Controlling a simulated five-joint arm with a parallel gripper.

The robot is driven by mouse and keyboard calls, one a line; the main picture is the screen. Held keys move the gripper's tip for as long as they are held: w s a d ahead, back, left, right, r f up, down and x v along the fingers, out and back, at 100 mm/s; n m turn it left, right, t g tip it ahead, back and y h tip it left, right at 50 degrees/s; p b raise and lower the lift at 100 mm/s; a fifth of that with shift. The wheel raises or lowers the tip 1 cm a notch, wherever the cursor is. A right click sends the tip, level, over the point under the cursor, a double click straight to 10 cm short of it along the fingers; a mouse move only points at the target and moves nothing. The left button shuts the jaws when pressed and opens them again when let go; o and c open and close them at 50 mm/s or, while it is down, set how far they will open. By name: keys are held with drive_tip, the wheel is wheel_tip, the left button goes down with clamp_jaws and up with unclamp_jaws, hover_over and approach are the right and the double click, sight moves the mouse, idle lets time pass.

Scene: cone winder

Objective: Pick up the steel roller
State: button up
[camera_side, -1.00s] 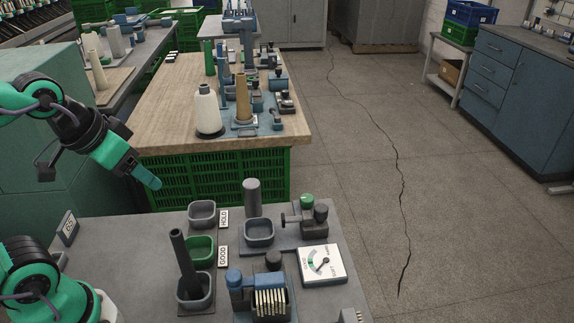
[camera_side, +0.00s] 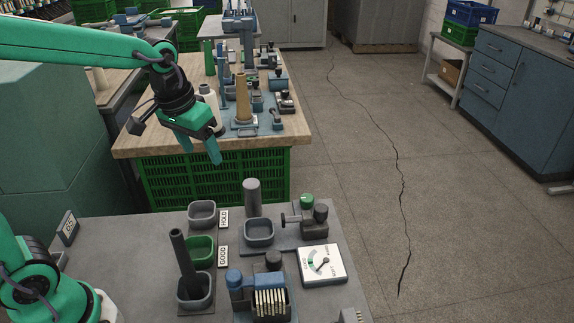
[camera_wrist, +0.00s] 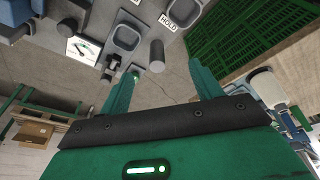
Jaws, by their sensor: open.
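The steel roller (camera_side: 252,194) appears to be the plain grey cylinder standing upright on the grey bench, behind a grey square bin. In the wrist view the roller (camera_wrist: 156,54) lies beyond the fingers, roughly between their lines. My gripper (camera_side: 201,152) is open and empty, above and behind the bench's far edge, up and to the left of the roller. Its two green fingers (camera_wrist: 162,88) are spread wide in the wrist view, with only floor between them.
Beside the roller are a grey bin (camera_side: 259,232), a HOLD bin (camera_side: 202,213), a green GOOD bin (camera_side: 199,249) and a fixture with a green knob (camera_side: 307,201). A dark tube (camera_side: 183,256) leans in a front bin. A dial gauge (camera_side: 322,264) stands to the right.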

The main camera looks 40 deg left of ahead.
sight(252, 182)
drive_tip(key=w+f+g, duration=0.1)
drive_tip(key=w+f, duration=0.2)
drive_tip(key=w+d+f, duration=0.1)
drive_tip(key=w+f, duration=0.3)
drive_tip(key=w+f+g, duration=0.1)
drive_tip(key=w+f, duration=0.2)
drive_tip(key=w, duration=0.1)
drive_tip(key=shift+d+f+n+g, duration=0.25)
drive_tip(key=shift+d+n+g, duration=0.05)
drive_tip(key=shift+d+n, duration=0.1)
drive_tip(key=shift+w+f, duration=0.4)
drive_tip(key=shift+f, duration=0.2)
drive_tip(key=shift+f, duration=0.1)
drive_tip(key=shift+f, duration=1.2)
drive_tip(key=shift+f, duration=0.15)
drive_tip(key=shift+d+f, duration=0.1)
drive_tip(key=shift+f, duration=2.35)
drive_tip(key=shift+c, duration=0.4)
